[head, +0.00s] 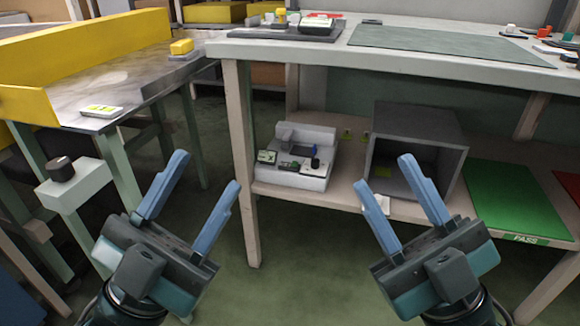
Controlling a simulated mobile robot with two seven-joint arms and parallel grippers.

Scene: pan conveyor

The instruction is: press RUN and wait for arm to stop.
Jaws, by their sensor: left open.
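My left gripper (205,172) is open and empty, with its blue fingers apart in front of the gap between the two tables. My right gripper (385,172) is also open and empty, in front of the workbench's lower shelf. A pale control box with a black knob (62,168) stands at the left, left of my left gripper and apart from it. A yellow block on a grey base (181,47) sits at the right edge of the metal-topped conveyor table (125,78). I cannot make out a RUN label or a moving arm.
A long yellow guard (90,50) lines the conveyor table. A white card (101,110) lies at its front corner. The workbench (400,57) carries small devices and a green mat (440,42). Its shelf holds a white fixture (308,180), an open grey box (425,115) and a green PASS tray (515,195).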

